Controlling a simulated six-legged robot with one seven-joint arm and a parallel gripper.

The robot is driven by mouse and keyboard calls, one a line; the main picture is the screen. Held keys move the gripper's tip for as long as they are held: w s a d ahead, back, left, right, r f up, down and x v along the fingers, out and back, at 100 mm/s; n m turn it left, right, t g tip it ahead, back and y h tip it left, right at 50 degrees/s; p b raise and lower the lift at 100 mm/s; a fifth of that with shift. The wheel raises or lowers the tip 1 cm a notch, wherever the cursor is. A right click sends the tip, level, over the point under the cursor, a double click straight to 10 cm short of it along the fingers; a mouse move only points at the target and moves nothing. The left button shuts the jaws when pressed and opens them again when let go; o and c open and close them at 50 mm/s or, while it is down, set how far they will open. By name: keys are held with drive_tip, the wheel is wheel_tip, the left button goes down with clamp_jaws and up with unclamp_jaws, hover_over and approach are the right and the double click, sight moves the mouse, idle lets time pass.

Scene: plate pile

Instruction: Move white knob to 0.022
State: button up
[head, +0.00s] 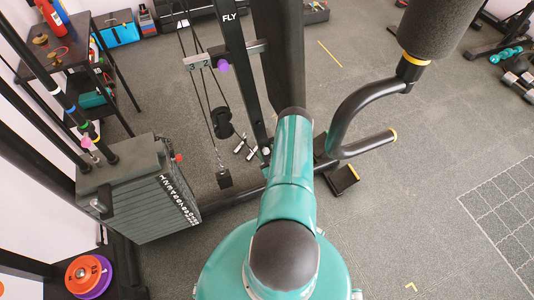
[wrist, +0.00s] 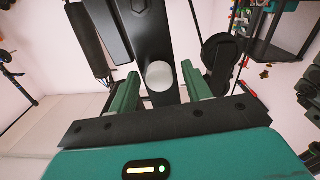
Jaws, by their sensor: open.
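The white knob (wrist: 160,75) is a round, pale disc on a dark upright post (wrist: 154,30) in the wrist view. It shows between the two green fingers of my gripper (wrist: 159,70), which stand apart on its left and right. No finger visibly touches the knob, and how far it lies beyond the fingertips is hard to judge. In the head view my teal arm reaches toward the machine's frame; my gripper and the white knob are hidden there.
The weight stack (head: 150,195) stands left of my arm. A purple knob (head: 223,65) sits on the FLY post (head: 237,85). A padded curved lever (head: 365,105) is at right. A cable pulley (wrist: 220,55) is right of the fingers. Open floor (head: 420,200) lies right.

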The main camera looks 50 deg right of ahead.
clamp_jaws()
